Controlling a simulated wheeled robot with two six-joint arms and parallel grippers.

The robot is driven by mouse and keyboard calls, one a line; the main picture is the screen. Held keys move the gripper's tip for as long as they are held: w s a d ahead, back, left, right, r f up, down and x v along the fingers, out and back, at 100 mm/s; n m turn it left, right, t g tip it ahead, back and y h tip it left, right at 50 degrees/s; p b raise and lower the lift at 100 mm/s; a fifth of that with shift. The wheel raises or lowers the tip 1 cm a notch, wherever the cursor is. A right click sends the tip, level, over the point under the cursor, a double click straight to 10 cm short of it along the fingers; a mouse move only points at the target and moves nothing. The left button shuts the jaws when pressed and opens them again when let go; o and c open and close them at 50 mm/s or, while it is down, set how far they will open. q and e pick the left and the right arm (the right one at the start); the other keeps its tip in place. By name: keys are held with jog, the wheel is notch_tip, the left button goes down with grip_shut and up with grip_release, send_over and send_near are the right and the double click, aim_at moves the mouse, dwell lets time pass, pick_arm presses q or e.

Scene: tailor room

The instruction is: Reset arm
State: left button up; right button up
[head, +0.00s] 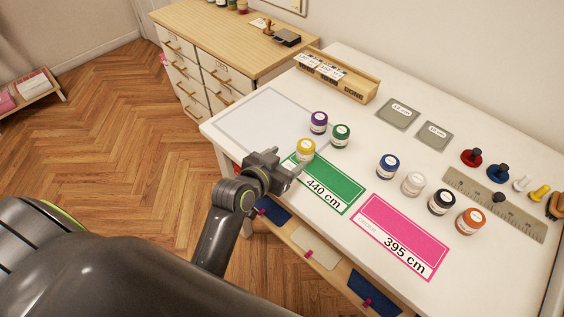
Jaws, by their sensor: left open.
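My left arm comes in from the lower left. Its gripper (292,167) is open and empty at the front edge of the white table (352,149), just below the yellow jar (306,149) and beside the left end of the green 440 cm card (333,187). Whether a finger touches the card or the jar cannot be told. My right gripper is not in view.
Purple (318,122), green (341,135), blue (388,166), white, black and orange jars stand on the table. A pink 395 cm card (400,238) lies at right. A wooden box (337,78) and ruler (495,205) lie farther back. A dresser (222,50) stands behind left.

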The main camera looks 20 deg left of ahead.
pick_arm(q)
jog(key=shift+s+a+r, duration=0.1)
jog(key=shift+s+r, duration=0.2)
jog(key=shift+s, duration=0.3)
